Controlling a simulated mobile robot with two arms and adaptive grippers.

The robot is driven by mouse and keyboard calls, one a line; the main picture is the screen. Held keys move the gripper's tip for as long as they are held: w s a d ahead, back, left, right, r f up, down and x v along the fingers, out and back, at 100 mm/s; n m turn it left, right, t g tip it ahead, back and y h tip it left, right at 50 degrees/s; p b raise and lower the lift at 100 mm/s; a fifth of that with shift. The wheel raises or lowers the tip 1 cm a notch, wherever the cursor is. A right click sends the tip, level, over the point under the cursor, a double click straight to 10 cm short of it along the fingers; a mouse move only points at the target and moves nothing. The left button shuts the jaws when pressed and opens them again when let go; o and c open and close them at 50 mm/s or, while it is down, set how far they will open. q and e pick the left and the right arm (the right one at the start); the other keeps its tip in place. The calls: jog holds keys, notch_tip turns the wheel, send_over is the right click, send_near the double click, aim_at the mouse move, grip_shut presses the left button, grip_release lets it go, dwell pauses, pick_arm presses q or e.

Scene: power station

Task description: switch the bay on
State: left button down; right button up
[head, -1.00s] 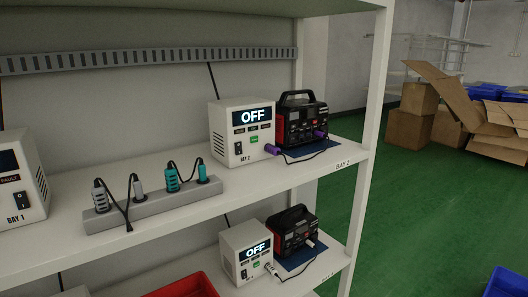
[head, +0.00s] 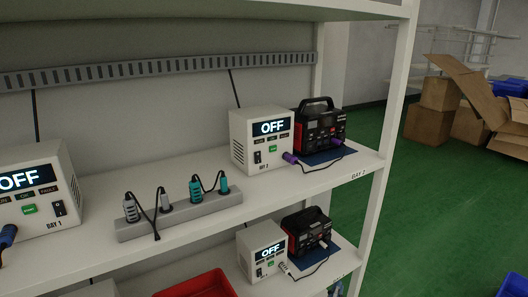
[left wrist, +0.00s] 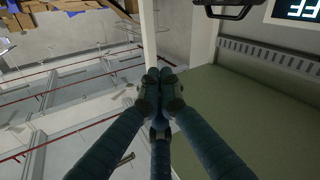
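The white BAY 1 unit (head: 45,165) is at the left edge of the head view. The white BAY 2 unit (head: 240,135) also reads OFF. It has a black rocker switch (head: 257,157), a green button (head: 273,149) and a purple plug (head: 290,158) at its front. My left gripper (left wrist: 160,78) shows in the left wrist view, dark fingers together at the tips, with nothing seen between them. An OFF display (left wrist: 298,10) shows at that view's top right corner. My right gripper is out of view.
A black and red power pack (head: 320,127) stands beside BAY 2. A grey power strip (head: 180,216) with several plugs lies between the bays. Another OFF unit (head: 262,250) and pack (head: 305,230) stand on the lower shelf. Cardboard boxes (head: 440,95) lie on the green floor.

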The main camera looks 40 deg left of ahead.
pick_arm(q)
jog(key=w+a+r+n+y+p, duration=0.1)
jog(key=a+r+n+y, duration=0.25)
jog(key=r, duration=0.85)
jog(key=w+a+r+n+y+p, duration=0.25)
jog(key=r+n+y, duration=0.25)
jog(key=r, duration=0.6)
jog(key=s+a+r+n+g+y+p, duration=0.1)
jog(key=s+a+r+n+g+y, duration=0.1)
jog(key=r+n+g, duration=0.4)
jog(key=s+a+r+n+g+y+p, duration=0.1)
jog(key=s+a+r+n+g, duration=0.4)
jog(key=n, duration=0.5)
jog(key=shift+s+a+r+g+y, duration=0.2)
jog(key=shift+a+r+g+y, duration=0.4)
jog(key=shift+a+r, duration=0.45)
jog(key=shift+a, duration=0.15)
